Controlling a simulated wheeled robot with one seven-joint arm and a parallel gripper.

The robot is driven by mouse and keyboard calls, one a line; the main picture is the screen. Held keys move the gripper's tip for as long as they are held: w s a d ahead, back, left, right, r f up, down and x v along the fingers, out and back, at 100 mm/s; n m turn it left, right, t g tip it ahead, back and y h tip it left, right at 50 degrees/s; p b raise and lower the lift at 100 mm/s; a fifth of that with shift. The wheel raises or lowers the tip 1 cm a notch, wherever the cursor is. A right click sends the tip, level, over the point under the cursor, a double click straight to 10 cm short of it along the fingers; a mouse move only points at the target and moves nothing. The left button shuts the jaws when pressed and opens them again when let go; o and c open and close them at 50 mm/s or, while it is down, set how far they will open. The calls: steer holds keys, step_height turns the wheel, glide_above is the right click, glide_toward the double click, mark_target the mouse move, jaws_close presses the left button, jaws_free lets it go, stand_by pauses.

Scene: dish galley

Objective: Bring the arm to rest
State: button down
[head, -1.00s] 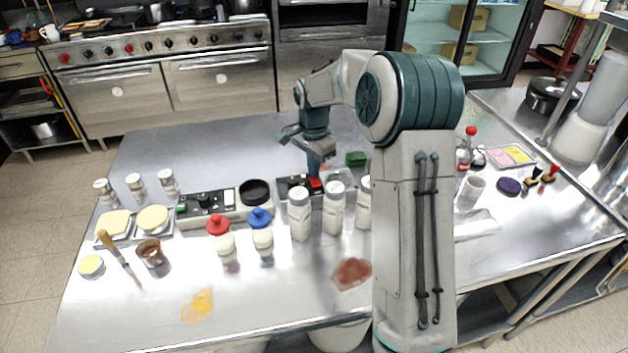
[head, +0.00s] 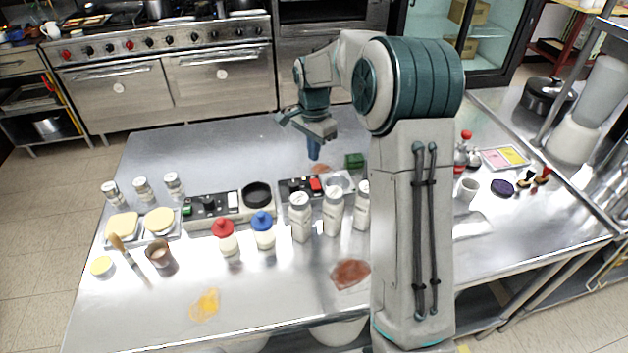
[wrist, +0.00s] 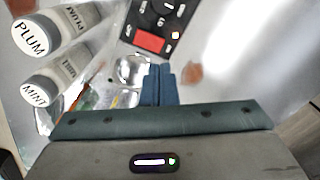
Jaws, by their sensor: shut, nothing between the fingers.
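My gripper (head: 314,149) hangs over the far middle of the steel table in the head view, fingers pointing down. In the wrist view its two blue fingers (wrist: 158,85) are together with nothing between them. It is above and behind the small black control box with a red switch (head: 302,187), apart from it as far as I can see. My arm is bent at the elbow, and its upright link hides part of the table.
White shakers (head: 300,217) stand in front of the box; the wrist view reads PLUM (wrist: 30,37) and MINT (wrist: 37,92). A green block (head: 354,160) lies right of my gripper. Red- and blue-topped bottles (head: 226,238) stand left.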

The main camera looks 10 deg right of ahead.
stand_by(0.3)
steer(key=s+r+n+t, duration=0.1)
steer(key=s+r+n, duration=0.25)
steer(key=s, duration=0.45)
steer(key=s+r+n+t, duration=0.1)
steer(key=s+r+n, duration=0.2)
steer(key=s+r, duration=0.35)
steer(key=s+f+n, duration=0.1)
steer(key=s+n, duration=0.1)
steer(key=s, duration=0.6)
steer(key=s+f+n+t, duration=0.1)
steer(key=s+f+n, duration=0.1)
steer(key=s, duration=0.6)
steer(key=shift+s+a+f+n, duration=0.2)
steer(key=shift+s+n, duration=0.15)
steer(key=shift+n, duration=0.5)
steer(key=c, duration=2.1)
jaws_free()
steer(key=shift+c, duration=0.2)
